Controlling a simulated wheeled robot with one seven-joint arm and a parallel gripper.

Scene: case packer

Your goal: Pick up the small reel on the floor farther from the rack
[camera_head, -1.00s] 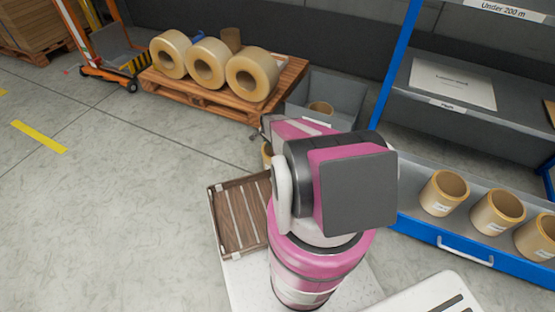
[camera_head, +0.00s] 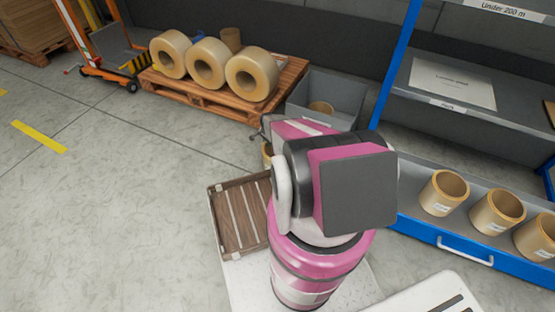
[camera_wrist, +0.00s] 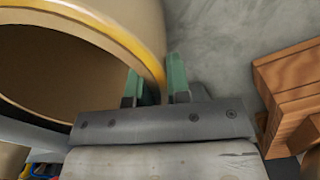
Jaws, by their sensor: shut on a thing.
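In the wrist view a small tan reel (camera_wrist: 141,22) with a yellowish rim fills the upper left, its hollow core facing the camera. My gripper (camera_wrist: 156,82) has its green fingertips on either side of the reel's wall, one inside the core and one outside, and is shut on it. In the head view only a sliver of this reel (camera_head: 267,152) shows at the left of my arm, which hides most of it and the gripper.
A wooden pallet (camera_head: 200,97) with large reels stands at the back, a grey bin (camera_head: 345,92) holding a reel beside it. The blue rack (camera_head: 440,233) with several small reels is at right. A brown slatted tray (camera_head: 232,190) is left of my arm. Floor at left is clear.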

